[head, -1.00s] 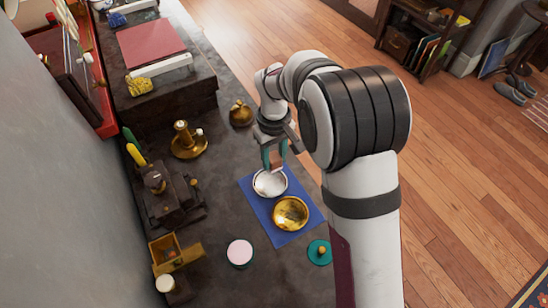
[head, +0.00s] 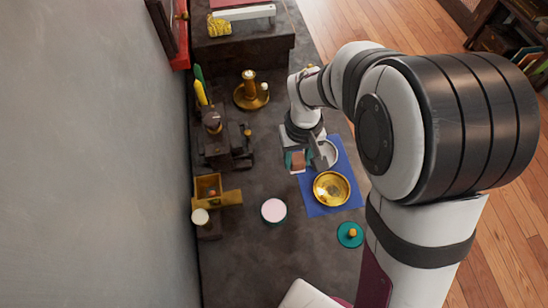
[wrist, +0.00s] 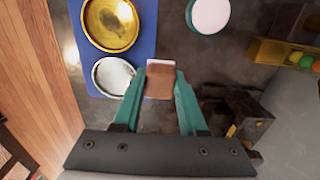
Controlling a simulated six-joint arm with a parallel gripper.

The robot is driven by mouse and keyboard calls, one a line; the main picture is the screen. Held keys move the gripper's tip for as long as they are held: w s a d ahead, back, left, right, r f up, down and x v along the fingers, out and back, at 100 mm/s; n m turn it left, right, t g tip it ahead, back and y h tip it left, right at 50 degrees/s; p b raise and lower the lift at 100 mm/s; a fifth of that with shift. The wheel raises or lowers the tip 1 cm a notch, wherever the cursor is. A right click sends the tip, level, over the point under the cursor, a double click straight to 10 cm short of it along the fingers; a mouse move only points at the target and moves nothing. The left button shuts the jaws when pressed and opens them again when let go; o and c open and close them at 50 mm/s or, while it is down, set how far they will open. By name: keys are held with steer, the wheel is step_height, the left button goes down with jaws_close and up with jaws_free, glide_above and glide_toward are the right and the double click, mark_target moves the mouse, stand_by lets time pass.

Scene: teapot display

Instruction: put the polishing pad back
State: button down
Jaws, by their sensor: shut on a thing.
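My gripper (head: 297,162) is shut on the brown polishing pad (wrist: 160,86), its teal fingers on either side of it. The pad is just left of the blue cloth (head: 315,207) in the head view. A pale strip (wrist: 161,66) shows at the pad's far edge; I cannot tell whether it is part of the pad or lies beneath. The silver dish (wrist: 113,77) and brass dish (head: 331,188) sit on the cloth. My gripper partly hides the silver dish in the head view. An open round tin with a pink top (head: 273,210) stands nearby.
A teal lid with a brass knob (head: 350,235) lies right of the tin. A brass candlestick (head: 250,92), a dark wooden stand with tools (head: 215,135) and a small open box (head: 208,187) stand along the wall. Grey counter is bare around the tin.

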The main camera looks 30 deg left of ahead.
glide_above(270, 175)
steer(key=f, duration=0.3)
steer(key=shift+d+f, duration=0.25)
steer(key=shift+f, duration=0.1)
steer(key=shift+a+f, duration=0.15)
steer(key=shift+f, duration=0.95)
steer(key=shift+a+f, duration=0.1)
steer(key=shift+f, duration=0.95)
steer(key=shift+f, duration=0.1)
steer(key=shift+c, duration=2.3)
jaws_free()
